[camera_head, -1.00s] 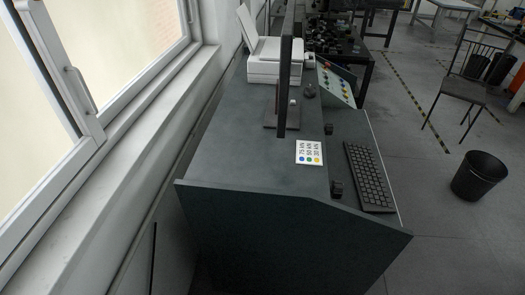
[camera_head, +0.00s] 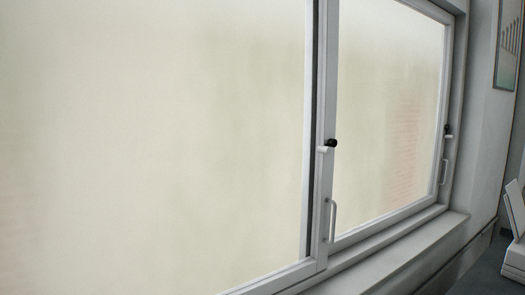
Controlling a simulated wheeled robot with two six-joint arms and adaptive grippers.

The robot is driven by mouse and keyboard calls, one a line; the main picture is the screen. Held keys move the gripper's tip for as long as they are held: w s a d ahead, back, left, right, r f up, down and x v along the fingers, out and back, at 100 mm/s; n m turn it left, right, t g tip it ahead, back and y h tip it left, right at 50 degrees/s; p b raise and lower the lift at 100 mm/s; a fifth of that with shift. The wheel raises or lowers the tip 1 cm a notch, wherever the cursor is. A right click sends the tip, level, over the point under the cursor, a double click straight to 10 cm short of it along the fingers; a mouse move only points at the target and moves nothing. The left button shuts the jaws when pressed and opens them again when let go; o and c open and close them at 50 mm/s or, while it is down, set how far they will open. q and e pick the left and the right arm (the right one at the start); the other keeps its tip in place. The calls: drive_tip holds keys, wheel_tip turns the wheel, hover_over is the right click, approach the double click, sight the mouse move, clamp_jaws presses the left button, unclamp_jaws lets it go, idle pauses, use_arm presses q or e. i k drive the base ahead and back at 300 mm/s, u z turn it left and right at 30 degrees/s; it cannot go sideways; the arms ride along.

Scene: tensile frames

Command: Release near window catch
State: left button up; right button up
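The near window catch (camera_head: 328,146) is a small white fitting with a black knob, on the upright frame bar between the two panes. A white pull handle (camera_head: 332,220) is below it on the same bar. A second, farther catch (camera_head: 447,131) with a dark knob is on the far right side of the window frame, above another pale handle (camera_head: 444,171). The window (camera_head: 160,140) has frosted panes in white frames. A narrow dark gap runs along the left side of the middle bar. Neither of my grippers is in view.
A pale sill (camera_head: 415,240) runs below the window. A white printer-like machine (camera_head: 514,225) stands at the right edge on a dark surface. A framed picture (camera_head: 508,45) hangs on the wall at the upper right.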

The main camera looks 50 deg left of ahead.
sight(325, 149)
drive_tip(key=u, duration=2.45)
drive_tip(key=i, duration=0.5)
drive_tip(key=z, duration=2.9)
